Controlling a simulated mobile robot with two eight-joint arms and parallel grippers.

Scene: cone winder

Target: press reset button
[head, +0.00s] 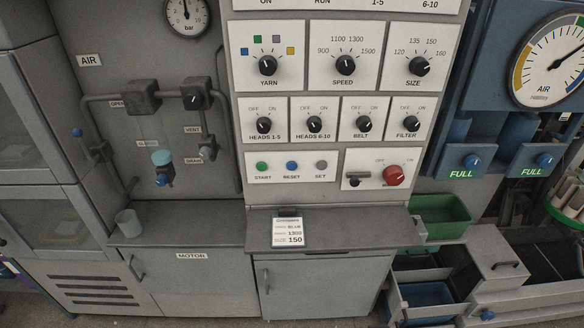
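The reset button (292,166) is a small blue round button labelled RESET on the white button plate of the control panel. It sits between the green START button (262,166) and the grey SET button (321,165). Nothing covers it. Neither of my grippers shows in the head view.
A red knob (393,175) is on the plate to the right, with a row of black knobs above, such as HEADS 6-10 (314,125). A ledge (350,232) juts out below the panel and bears a card (288,232). A cup (128,222) stands at left.

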